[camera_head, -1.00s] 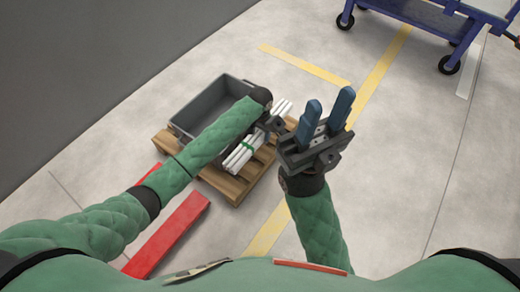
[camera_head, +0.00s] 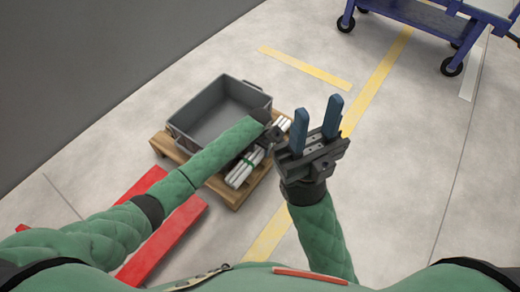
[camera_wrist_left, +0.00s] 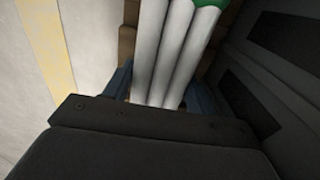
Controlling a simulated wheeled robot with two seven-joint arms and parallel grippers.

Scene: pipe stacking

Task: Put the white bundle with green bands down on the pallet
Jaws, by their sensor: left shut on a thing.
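The white bundle with green bands (camera_head: 240,175) is a set of white pipes on the right half of the wooden pallet (camera_head: 231,197), beside the grey bin. One green band shows in the head view, and part of one at the top of the left wrist view. My left gripper (camera_head: 274,134) is shut on the bundle (camera_wrist_left: 172,50) near its far end; its blue fingers flank the pipes in the wrist view. The arm hides part of the bundle. I cannot tell whether the bundle touches the pallet. My right gripper (camera_head: 317,122) is open and empty, right of the pallet.
A grey open bin (camera_head: 222,108) stands on the pallet's left half, close beside the bundle. Red floor beams or markings (camera_head: 165,245) lie in front of the pallet. A blue cart (camera_head: 425,22) stands at the back right. The floor right of the pallet is clear.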

